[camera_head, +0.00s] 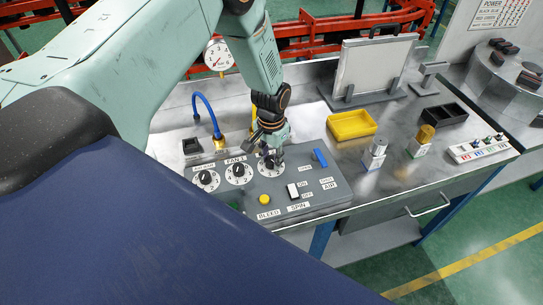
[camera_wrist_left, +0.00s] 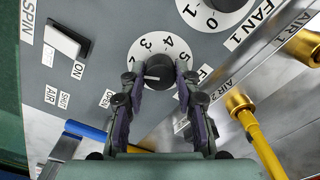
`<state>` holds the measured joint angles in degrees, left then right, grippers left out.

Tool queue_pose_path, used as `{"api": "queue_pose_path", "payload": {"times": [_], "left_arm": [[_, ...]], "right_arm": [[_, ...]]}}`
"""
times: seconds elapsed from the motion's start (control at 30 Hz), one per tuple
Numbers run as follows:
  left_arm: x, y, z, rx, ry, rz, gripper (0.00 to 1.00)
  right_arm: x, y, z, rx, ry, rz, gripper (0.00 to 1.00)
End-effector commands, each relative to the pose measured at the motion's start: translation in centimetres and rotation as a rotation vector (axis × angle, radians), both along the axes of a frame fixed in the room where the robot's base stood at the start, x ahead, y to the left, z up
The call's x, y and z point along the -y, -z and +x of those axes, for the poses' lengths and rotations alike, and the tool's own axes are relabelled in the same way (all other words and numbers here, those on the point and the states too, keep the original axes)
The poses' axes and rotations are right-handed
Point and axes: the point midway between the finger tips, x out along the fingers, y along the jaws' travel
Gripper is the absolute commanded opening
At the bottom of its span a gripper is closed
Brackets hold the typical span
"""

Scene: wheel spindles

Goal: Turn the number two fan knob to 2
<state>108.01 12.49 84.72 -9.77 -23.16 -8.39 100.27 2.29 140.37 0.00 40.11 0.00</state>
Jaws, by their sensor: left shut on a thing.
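The number two fan knob is a black round knob on a white numbered dial (camera_head: 268,170), rightmost of three on the grey control panel (camera_head: 240,196). In the wrist view the knob (camera_wrist_left: 158,72) sits between my left gripper's fingers (camera_wrist_left: 153,88), which are shut on its sides. Its white pointer line points left, close to a numeral that looks like 2; the exact alignment is unclear. The fingers partly hide the dial's lower part and its label. In the head view my left gripper (camera_head: 270,150) comes down onto this knob. My right gripper is not in view.
The FAN 1 knob (camera_head: 238,170) and another knob (camera_head: 205,177) are to the left. A white rocker switch (camera_head: 292,191), yellow button (camera_head: 265,198) and blue lever (camera_head: 320,158) share the panel. A blue hose (camera_head: 207,108) stands behind. A yellow tray (camera_head: 351,124) lies right.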

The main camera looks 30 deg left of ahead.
Motion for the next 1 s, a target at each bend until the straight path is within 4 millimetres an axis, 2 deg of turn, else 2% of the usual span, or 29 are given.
{"api": "queue_pose_path", "payload": {"times": [0.33, 0.37, 0.6, 0.9, 1.0], "left_arm": [[-0.01, 0.03, -0.11, -0.003, -0.001, -0.001, 0.00], [-0.01, 0.03, -0.11, -0.003, -0.001, -0.001, 0.33], [-0.01, 0.03, -0.07, -0.002, -0.001, 0.000, 0.53], [0.01, -0.03, -0.02, 0.000, 0.000, 0.000, 0.54], [0.01, -0.63, 0.06, 0.001, 0.000, 0.000, 0.54]], "right_arm": [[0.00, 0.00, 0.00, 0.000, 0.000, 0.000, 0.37], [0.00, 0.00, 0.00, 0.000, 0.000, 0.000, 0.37], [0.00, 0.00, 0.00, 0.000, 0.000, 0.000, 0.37], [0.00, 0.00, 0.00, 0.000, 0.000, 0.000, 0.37], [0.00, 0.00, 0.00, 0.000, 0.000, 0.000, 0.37]]}}
